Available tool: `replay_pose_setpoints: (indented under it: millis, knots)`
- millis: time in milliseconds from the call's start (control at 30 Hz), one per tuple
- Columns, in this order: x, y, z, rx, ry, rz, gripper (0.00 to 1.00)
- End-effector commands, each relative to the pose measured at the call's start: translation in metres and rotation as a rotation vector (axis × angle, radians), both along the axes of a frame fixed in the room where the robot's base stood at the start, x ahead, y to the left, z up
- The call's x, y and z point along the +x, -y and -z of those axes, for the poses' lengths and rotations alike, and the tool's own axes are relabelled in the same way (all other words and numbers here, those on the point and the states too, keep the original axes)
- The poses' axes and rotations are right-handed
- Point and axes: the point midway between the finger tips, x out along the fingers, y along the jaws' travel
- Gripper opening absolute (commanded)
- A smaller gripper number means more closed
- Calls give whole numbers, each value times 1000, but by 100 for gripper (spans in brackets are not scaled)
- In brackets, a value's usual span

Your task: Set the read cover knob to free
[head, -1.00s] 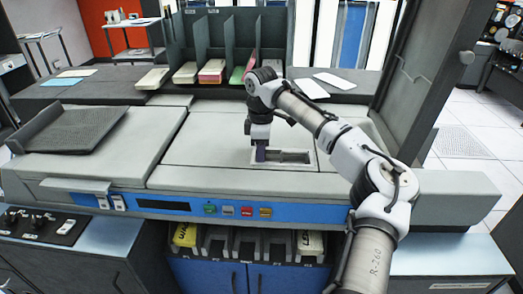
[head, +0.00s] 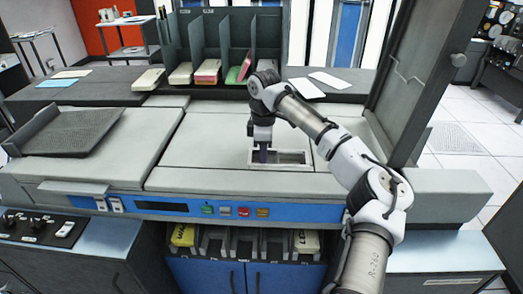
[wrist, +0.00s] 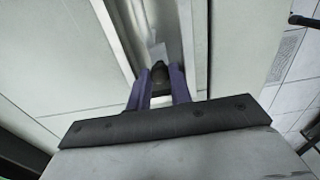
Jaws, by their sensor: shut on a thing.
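The read cover knob (wrist: 160,72) looks like a small dark knob between my purple fingers in the wrist view. My gripper (wrist: 160,82) is shut on it. In the head view my gripper (head: 263,156) points down into the left part of a light-framed rectangular recess (head: 295,158) in the machine's top. The knob is not distinguishable there behind the fingers. No marking of the knob's setting is readable in either view.
A row of coloured buttons (head: 243,212) runs along the blue front strip. Card bins with card decks (head: 208,71) stand at the back. A tall dark panel (head: 415,80) rises to the right of my arm. The machine top left of the recess is clear.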

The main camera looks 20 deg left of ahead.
Motion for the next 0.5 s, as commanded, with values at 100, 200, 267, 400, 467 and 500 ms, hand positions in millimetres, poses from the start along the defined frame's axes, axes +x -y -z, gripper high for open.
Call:
replay_pose_setpoints:
  millis: [100, 200, 267, 400, 467, 500]
  knots:
    - [1, 4, 0, -8, -1, 8, 27]
    - [1, 4, 0, -6, 0, 7, 31]
    - [1, 3, 0, -6, 0, 6, 31]
    - [1, 3, 0, -5, 0, 5, 31]
    - [1, 2, -2, -4, 0, 5, 31]
    - [1, 2, -5, -4, 1, 5, 31]
